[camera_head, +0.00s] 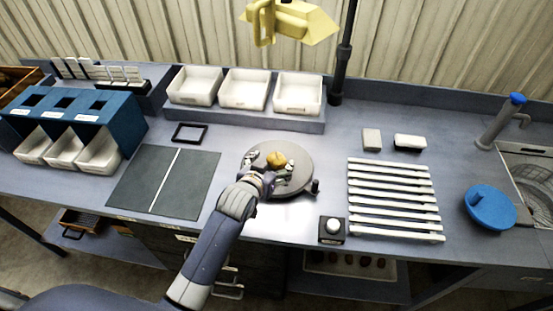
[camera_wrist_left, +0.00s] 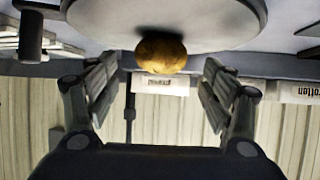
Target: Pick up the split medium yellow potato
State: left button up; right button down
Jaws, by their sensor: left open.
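The yellow-brown potato (camera_head: 276,159) rests on a round grey turntable (camera_head: 300,184) in the middle of the bench. A split in its skin is too small to make out. My left gripper (camera_head: 270,170) is over the turntable, right by the potato. In the left wrist view the potato (camera_wrist_left: 161,54) sits between the lines of the two spread fingers, just beyond their tips, and nothing is held. My right gripper is not in view.
White bins (camera_head: 243,89) stand on a raised shelf behind the turntable. A dark divided mat (camera_head: 163,182) lies to the left and a white slatted rack (camera_head: 393,198) to the right. A small black box with a white knob (camera_head: 332,228) stands at the front. A yellow lamp (camera_head: 290,20) hangs above.

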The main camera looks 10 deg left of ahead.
aim_at(275, 161)
pick_arm(q)
jog(key=shift+p+x, duration=0.45)
jog(key=shift+x, duration=1.5)
jog(key=shift+r, duration=0.1)
jog(key=c, duration=1.1)
